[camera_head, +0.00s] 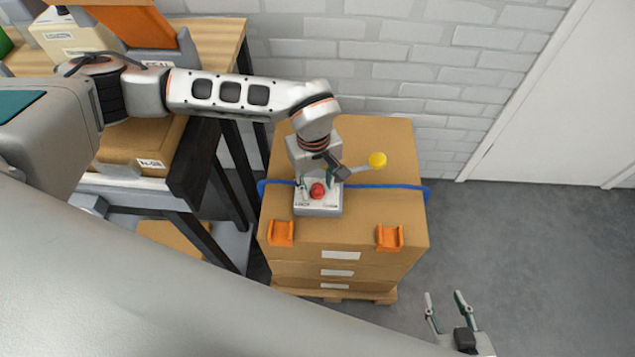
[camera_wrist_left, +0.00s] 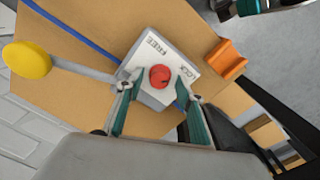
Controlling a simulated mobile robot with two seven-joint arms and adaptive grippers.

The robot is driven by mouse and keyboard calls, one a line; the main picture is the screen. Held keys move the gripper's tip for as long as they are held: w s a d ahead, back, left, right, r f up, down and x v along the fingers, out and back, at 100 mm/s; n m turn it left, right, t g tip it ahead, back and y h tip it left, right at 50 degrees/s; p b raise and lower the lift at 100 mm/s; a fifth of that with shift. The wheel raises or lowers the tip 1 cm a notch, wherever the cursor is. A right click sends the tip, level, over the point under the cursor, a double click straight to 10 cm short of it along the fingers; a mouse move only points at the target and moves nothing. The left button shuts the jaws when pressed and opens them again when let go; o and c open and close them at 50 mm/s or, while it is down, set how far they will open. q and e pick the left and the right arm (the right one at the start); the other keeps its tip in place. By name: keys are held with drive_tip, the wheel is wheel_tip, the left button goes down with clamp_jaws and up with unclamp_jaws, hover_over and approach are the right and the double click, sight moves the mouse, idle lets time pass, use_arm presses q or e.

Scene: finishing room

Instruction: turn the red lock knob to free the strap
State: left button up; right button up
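The red lock knob (camera_head: 317,190) sits on a pale lock box on top of the stacked cartons. In the left wrist view the knob (camera_wrist_left: 160,76) lies between my left gripper's fingertips (camera_wrist_left: 157,82), with a gap visible on both sides. My left gripper (camera_head: 319,186) is open, over the box from behind. The box (camera_wrist_left: 150,50) bears the words FREE and LOCK. A blue strap (camera_head: 385,186) runs across the carton top to the box. A lever with a yellow end (camera_head: 377,160) sticks out beside the box. My right gripper (camera_head: 447,305) is open and empty at the lower right.
Two orange corner pieces (camera_head: 281,233) (camera_head: 390,237) sit on the front edge of the top carton (camera_head: 340,232). A shelf rack (camera_head: 188,165) with boxes stands on the left. A white brick wall (camera_head: 400,60) is behind. Grey floor (camera_head: 520,260) is clear on the right.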

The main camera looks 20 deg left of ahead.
use_arm(q)
drive_tip(key=shift+f, duration=0.1)
clamp_jaws()
use_arm(e)
drive_tip(key=shift+w+d+r, duration=0.1)
drive_tip(key=shift+w, duration=0.05)
drive_tip(key=shift+r, duration=0.1)
